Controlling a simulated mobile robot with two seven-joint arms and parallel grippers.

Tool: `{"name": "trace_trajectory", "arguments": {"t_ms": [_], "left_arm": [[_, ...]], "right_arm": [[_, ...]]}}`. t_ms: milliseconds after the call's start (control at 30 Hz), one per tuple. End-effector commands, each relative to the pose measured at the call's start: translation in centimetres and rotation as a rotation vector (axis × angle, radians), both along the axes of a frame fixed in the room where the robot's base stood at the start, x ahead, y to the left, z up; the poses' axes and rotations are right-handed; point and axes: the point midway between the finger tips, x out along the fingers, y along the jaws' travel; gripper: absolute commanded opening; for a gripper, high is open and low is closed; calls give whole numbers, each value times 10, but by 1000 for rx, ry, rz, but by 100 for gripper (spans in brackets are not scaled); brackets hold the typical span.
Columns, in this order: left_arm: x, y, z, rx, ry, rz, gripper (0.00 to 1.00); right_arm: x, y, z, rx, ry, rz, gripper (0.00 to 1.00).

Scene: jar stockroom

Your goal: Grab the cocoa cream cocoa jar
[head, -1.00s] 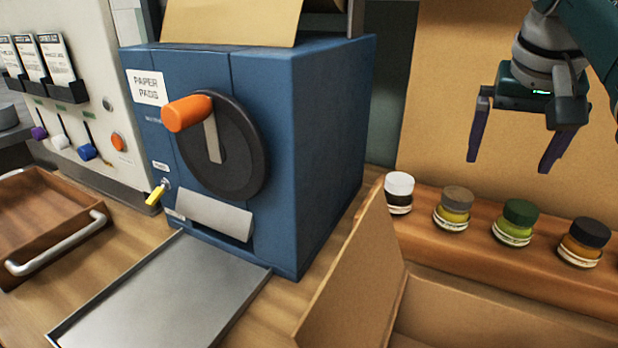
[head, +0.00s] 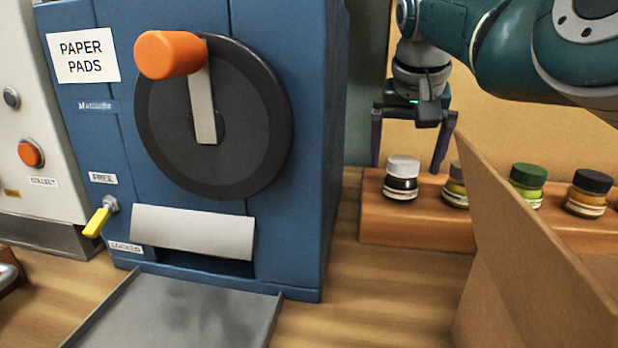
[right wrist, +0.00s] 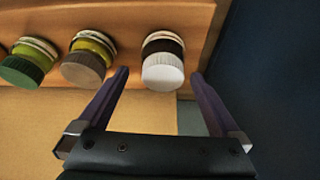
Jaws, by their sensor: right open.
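A jar with dark brown contents and a white lid (head: 401,180), which looks like the cocoa cream jar, stands upright at the left end of a wooden shelf. Its label is too small to read. My right gripper (head: 408,165) is open, with its purple fingers pointing down at this jar. In the right wrist view the white-lidded jar (right wrist: 163,66) shows between the fingertips of the gripper (right wrist: 160,73), with nothing held. My left gripper is not in view.
Jars with a grey-brown lid (head: 455,190), a green lid (head: 528,184) and a black lid (head: 589,192) stand to the right on the wooden shelf (head: 420,226). A cardboard box flap (head: 530,250) rises in front. The blue paper-pad machine (head: 300,200) stands close on the left.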

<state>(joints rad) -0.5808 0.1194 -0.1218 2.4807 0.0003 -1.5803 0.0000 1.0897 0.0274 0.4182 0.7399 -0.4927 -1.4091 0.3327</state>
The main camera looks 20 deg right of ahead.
Motion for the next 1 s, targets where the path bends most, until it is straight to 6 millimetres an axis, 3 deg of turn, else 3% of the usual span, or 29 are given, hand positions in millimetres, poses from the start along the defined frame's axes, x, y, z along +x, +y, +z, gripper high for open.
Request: {"name": "trace_trajectory", "arguments": {"t_ms": [100, 200, 633, 1000], "left_arm": [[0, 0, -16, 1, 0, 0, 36], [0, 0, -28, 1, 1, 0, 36], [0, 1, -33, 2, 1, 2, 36], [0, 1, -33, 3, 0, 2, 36]], "right_arm": [[4, -1, -24, 1, 3, 0, 100], [7, -4, -33, 1, 1, -1, 100], [10, -6, -37, 1, -1, -1, 99], [10, -6, -37, 0, 0, 0, 57]]}}
